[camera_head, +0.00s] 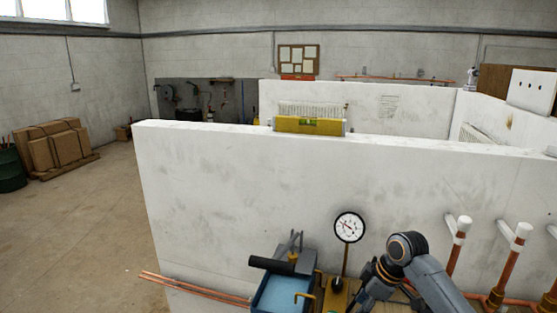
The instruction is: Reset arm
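My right arm comes in from the bottom right and bends over at a dark grey joint. Its gripper (372,287) hangs down to the left of that joint, low in the picture. It is close to the brass fittings below the gauge, and I cannot tell whether it touches them. The fingertips are too dark and partly cut off to show whether they are open or shut. My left arm and gripper are not in view.
A round pressure gauge (349,227) stands beside a blue water tank (262,300) with a black-gripped handle. Copper pipes with white tops (460,225) rise at right. A white partition wall (240,190) carries a yellow spirit level (309,125).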

